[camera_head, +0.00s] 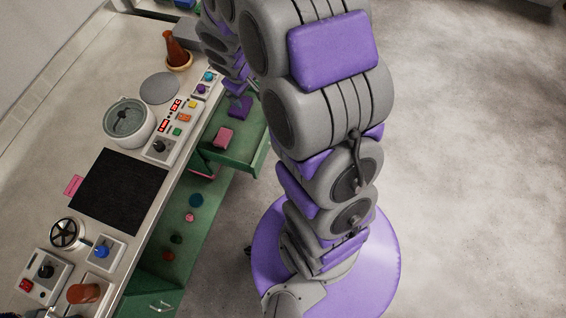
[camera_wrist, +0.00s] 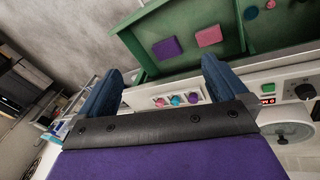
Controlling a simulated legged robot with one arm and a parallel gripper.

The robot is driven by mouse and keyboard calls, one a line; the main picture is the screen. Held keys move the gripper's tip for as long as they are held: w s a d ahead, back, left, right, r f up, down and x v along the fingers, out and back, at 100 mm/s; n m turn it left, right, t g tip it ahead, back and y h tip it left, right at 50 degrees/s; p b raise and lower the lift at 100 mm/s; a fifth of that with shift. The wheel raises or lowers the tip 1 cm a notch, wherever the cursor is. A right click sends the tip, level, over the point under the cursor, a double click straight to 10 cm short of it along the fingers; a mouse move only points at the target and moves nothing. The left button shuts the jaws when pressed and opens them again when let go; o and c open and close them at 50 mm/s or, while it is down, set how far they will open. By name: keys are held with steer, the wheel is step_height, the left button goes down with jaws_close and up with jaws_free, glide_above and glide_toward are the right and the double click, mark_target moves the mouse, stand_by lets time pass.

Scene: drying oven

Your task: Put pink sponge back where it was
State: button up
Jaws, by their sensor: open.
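The pink sponge (camera_head: 223,137) lies in an open green drawer (camera_head: 245,154) beside a purple sponge (camera_head: 239,109). In the wrist view, the pink sponge (camera_wrist: 209,36) and purple sponge (camera_wrist: 167,47) lie side by side, apart, on the drawer floor. My gripper (camera_wrist: 162,70) is open with its two blue fingers wide apart and nothing held between them. It is over the bench front with buttons, and the drawer lies beyond the fingertips. In the head view, my arm hides most of the gripper.
The bench holds a round pot (camera_head: 129,122), a control panel (camera_head: 168,136), a black mat (camera_head: 118,190), a reddish flask (camera_head: 176,48) and a valve wheel (camera_head: 66,233). A small pink item (camera_head: 73,186) lies by the mat. Small round objects sit on the lower green shelf (camera_head: 185,235).

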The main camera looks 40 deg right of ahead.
steer(key=s+a+r+m+g, duration=0.1)
steer(key=s+a+r, duration=0.2)
steer(key=s, duration=0.7)
steer(key=s+a+r+m+g+y, duration=0.1)
steer(key=s+a+r, duration=0.2)
steer(key=s+r, duration=0.3)
steer(key=s+a+r+m+g+y, duration=0.1)
steer(key=s+r, duration=0.4)
steer(key=s, duration=0.9)
steer(key=shift+s+a+r+g, duration=0.35)
steer(key=shift+a+g, duration=0.25)
steer(key=shift+a, duration=0.55)
